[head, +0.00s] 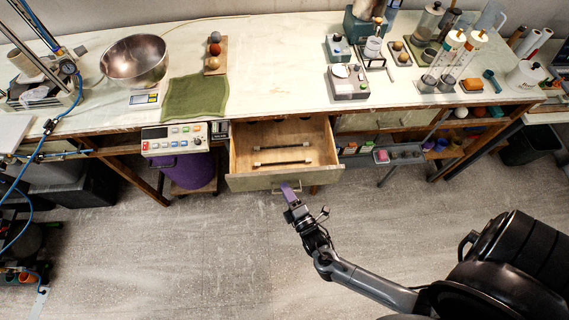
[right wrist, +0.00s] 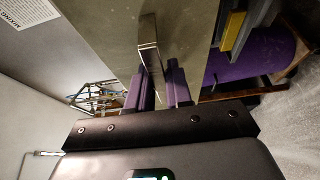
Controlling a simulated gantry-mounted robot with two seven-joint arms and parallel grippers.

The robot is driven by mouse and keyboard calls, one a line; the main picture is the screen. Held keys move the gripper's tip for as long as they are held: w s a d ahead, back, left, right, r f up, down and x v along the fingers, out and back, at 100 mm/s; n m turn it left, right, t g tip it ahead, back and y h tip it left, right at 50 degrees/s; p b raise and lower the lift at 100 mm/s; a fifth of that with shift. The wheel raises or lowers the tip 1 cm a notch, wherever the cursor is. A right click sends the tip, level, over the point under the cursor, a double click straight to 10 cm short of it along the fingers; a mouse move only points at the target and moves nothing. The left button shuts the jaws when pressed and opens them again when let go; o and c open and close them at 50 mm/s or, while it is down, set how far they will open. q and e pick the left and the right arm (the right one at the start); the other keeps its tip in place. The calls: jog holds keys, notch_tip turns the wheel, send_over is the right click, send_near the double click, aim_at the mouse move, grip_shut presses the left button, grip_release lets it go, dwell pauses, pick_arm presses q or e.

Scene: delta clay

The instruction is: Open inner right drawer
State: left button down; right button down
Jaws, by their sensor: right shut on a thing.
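A wooden drawer (head: 268,135) under the bench is pulled well out, with its pale front panel (head: 250,182) facing the floor area. Two dark bars lie on the drawer's floor. My right gripper (head: 289,190) is at the middle of this front. In the right wrist view, its purple fingers (right wrist: 164,88) are shut on the metal drawer handle (right wrist: 149,38), which sticks out from the panel. My left gripper is not in view.
The bench top (head: 280,80) bears a steel bowl (head: 134,60), a green cloth (head: 195,97) and lab devices. A button panel (head: 175,138) and purple drum (head: 190,170) stand left of the drawer. A small shelf (head: 398,155) juts out at right. The floor in front is clear.

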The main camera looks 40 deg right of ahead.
jog(key=s+a+p, duration=0.2)
jog(key=s+a, duration=0.2)
jog(key=s, duration=0.2)
jog(key=shift+s+a, duration=0.3)
jog(key=shift+a, duration=0.1)
jog(key=c, duration=1.1)
grip_release()
jog(key=v, duration=1.1)
